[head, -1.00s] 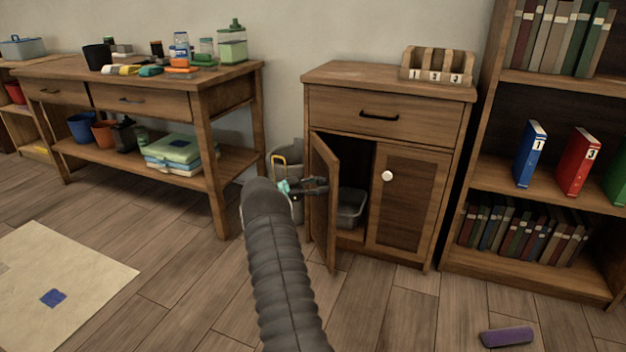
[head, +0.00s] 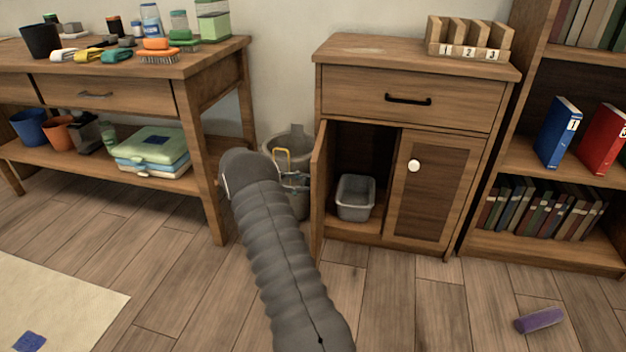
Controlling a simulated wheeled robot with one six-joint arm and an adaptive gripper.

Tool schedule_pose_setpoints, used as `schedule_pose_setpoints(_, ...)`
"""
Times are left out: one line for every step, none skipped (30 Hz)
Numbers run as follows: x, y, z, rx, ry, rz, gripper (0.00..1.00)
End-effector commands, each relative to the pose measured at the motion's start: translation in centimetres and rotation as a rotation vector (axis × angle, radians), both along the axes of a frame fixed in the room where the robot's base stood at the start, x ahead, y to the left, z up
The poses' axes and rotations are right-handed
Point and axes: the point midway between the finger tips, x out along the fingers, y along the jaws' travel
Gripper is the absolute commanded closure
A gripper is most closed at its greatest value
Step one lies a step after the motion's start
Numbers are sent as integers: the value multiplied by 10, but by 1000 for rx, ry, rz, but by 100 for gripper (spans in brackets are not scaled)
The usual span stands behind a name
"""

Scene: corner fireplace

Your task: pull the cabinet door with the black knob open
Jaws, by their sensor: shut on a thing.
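The left cabinet door (head: 319,190) stands wide open, seen nearly edge-on. My gripper (head: 298,182) is at the outer face of this door, partly hidden behind my arm. It is shut at the place of the black knob, which is too hidden to make out. The wooden cabinet (head: 355,72) shows its dark inside, with a grey bin (head: 356,198) on its floor. The right door (head: 433,190) with a white knob (head: 414,166) is shut.
A grey bucket (head: 290,143) stands behind my gripper, between cabinet and workbench (head: 215,58). A bookshelf (head: 553,265) stands to the right. A purple block (head: 539,320) lies on the floor at the right. The floor before the cabinet is otherwise clear.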

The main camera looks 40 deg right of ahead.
Motion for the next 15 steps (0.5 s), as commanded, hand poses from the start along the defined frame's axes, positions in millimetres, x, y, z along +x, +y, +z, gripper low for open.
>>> schedule_pose_setpoints(0,2,1,-2,-3,0,100)
schedule_pose_setpoints(0,2,1,-1,-3,-2,100)
schedule_pose_setpoints(0,3,1,-2,-3,-3,100)
schedule_pose_setpoints(0,3,1,-1,-3,-4,100)
schedule_pose_setpoints(0,3,1,-1,-3,-4,100)
schedule_pose_setpoints(0,3,1,-1,-3,-5,100)
schedule_pose_setpoints(-1,2,1,-1,-3,-5,100)
schedule_pose_setpoints(-1,2,1,-1,-3,-6,100)
schedule_pose_setpoints(-1,2,1,-2,-3,-6,100)
schedule_pose_setpoints(-1,1,1,-2,-3,-6,100)
schedule_pose_setpoints(-1,1,1,-2,-3,-6,100)
schedule_pose_setpoints(-1,1,1,-2,-3,-6,100)
schedule_pose_setpoints(-1,1,1,-2,-3,-6,63)
schedule_pose_setpoints(-1,1,1,-1,-3,-7,56)
schedule_pose_setpoints(-1,1,1,-2,-3,-6,46)
